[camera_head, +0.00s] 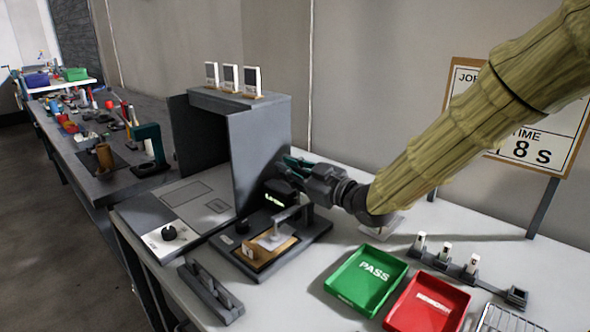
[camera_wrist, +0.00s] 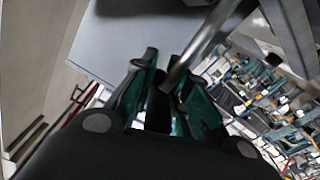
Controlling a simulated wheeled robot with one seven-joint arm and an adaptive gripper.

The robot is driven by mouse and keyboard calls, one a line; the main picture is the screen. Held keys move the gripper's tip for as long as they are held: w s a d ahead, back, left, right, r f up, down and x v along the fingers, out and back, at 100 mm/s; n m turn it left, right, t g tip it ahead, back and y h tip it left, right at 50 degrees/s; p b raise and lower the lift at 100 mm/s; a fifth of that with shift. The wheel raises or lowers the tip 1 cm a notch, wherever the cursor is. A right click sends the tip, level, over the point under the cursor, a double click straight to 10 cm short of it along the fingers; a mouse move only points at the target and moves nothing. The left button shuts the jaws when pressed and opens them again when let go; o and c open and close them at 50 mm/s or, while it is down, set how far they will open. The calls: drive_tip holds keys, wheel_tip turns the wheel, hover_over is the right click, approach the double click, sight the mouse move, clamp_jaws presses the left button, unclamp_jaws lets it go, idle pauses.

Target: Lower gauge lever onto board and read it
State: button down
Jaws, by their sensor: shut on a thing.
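The gauge (camera_head: 282,192) is a dark unit with a small lit display, too small to read surely. It stands on a black base plate (camera_head: 318,229) right of the grey booth. A small pale board (camera_head: 270,241) lies on a tan block (camera_head: 252,254) under the gauge's grey arm. My gripper (camera_head: 291,163) is at the gauge's upper back, its teal fingers partly behind the gauge. In the wrist view my gripper (camera_wrist: 160,98) is shut around the dark end of the lever, with a metal rod (camera_wrist: 190,58) rising beside it. Contact between gauge tip and board is unclear.
A green PASS tray (camera_head: 345,297) and a red tray (camera_head: 428,305) stand at the front right. A rack (camera_head: 445,263) holds small pieces behind them. A dark slotted holder (camera_head: 211,292) lies at the front left. The grey booth (camera_head: 262,140) rises close left of my gripper.

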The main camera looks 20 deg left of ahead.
drive_tip(key=shift+d+f, duration=0.1)
drive_tip(key=shift+f, duration=0.1)
drive_tip(key=c, duration=1.4)
unclamp_jaws()
drive_tip(key=shift+w+d, duration=0.1)
drive_tip(key=shift+r, duration=0.1)
drive_tip(key=v, duration=1.1)
drive_tip(key=shift+s+d, duration=0.3)
